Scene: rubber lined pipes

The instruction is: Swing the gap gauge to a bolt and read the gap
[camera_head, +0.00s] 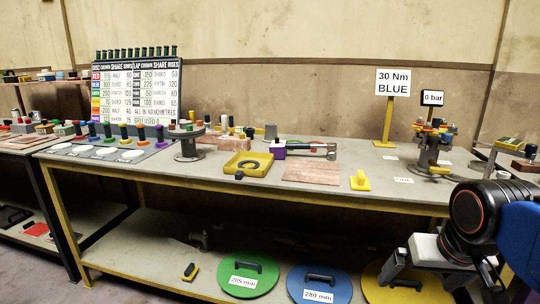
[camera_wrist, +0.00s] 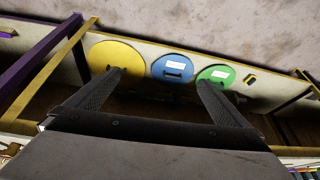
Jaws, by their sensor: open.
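A flanged pipe joint (camera_head: 432,145) stands upright at the right end of the bench, with small coloured pieces around its top. Its bolts are too small to tell apart. A small yellow piece (camera_head: 440,171) sits low on its right side; I cannot tell whether it is the gap gauge. A "0 bar" sign (camera_head: 433,98) stands above the joint, and a "30 Nm BLUE" sign (camera_head: 393,82) is behind it to the left. My gripper (camera_wrist: 158,78) is open and empty. In the head view it is at the lower right, in front of and below the joint.
The bench (camera_head: 400,198) also holds a yellow tray (camera_head: 232,171), a reddish board (camera_head: 312,173), a yellow-handled block (camera_head: 360,181) and a smaller flanged stand (camera_head: 187,150). Green (camera_head: 249,263), blue (camera_head: 340,287) and yellow (camera_head: 400,293) discs lie below. The bench's front right is fairly clear.

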